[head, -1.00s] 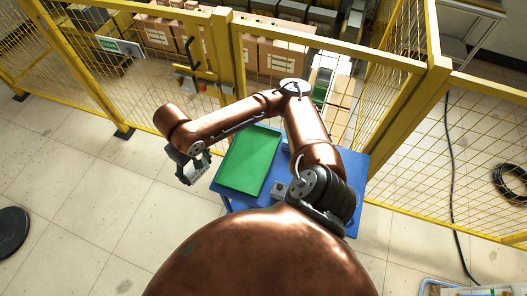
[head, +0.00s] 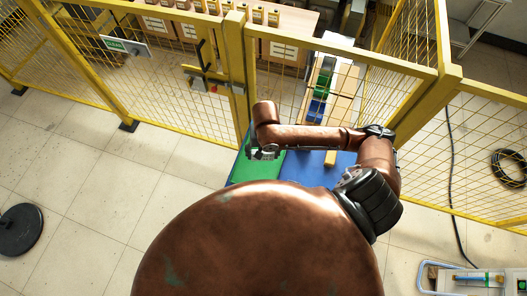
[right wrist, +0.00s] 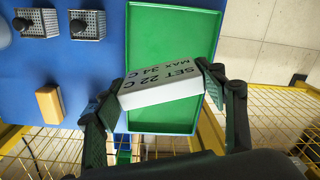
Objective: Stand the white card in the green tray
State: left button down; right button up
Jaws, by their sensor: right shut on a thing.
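The white card (right wrist: 165,88), a thick block with black print reading "SET 22 C" and "MAX 34 C", is between the fingers of my right gripper (right wrist: 162,84) in the right wrist view. The gripper is shut on it. The card is in front of the green tray (right wrist: 170,35), a shallow rimmed tray; I cannot tell whether they touch. In the head view my right gripper (head: 262,154) is over the tray (head: 266,174), part of which is hidden by my body and arm. The card is not clear there. My left gripper is not in view.
The tray lies on a blue table (head: 308,168). Beside it in the right wrist view are two metal boxes with black knobs (right wrist: 37,23) (right wrist: 88,27) and a wooden block (right wrist: 50,104). A yellow mesh fence (head: 180,128) stands behind the table.

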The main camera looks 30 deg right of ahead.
jog(key=s+d+f+m+p, duration=0.2)
jog(key=s+d+m+p, duration=0.15)
jog(key=s, duration=0.25)
jog(key=shift+m, duration=0.35)
jog(key=w+f, duration=0.3)
jog(key=w, duration=0.1)
jog(key=w+f, duration=0.3)
jog(key=w, duration=0.1)
jog(key=w+f, duration=0.3)
jog(key=w, duration=0.1)
jog(key=shift+w+d+p, duration=0.15)
jog(key=shift+p, duration=0.25)
jog(key=shift+w+f, duration=0.4)
jog(key=shift+f, duration=0.05)
notch_tip(320, 180, down, 3)
jog(key=shift+w+f, duration=0.1)
jog(key=shift+f, duration=0.05)
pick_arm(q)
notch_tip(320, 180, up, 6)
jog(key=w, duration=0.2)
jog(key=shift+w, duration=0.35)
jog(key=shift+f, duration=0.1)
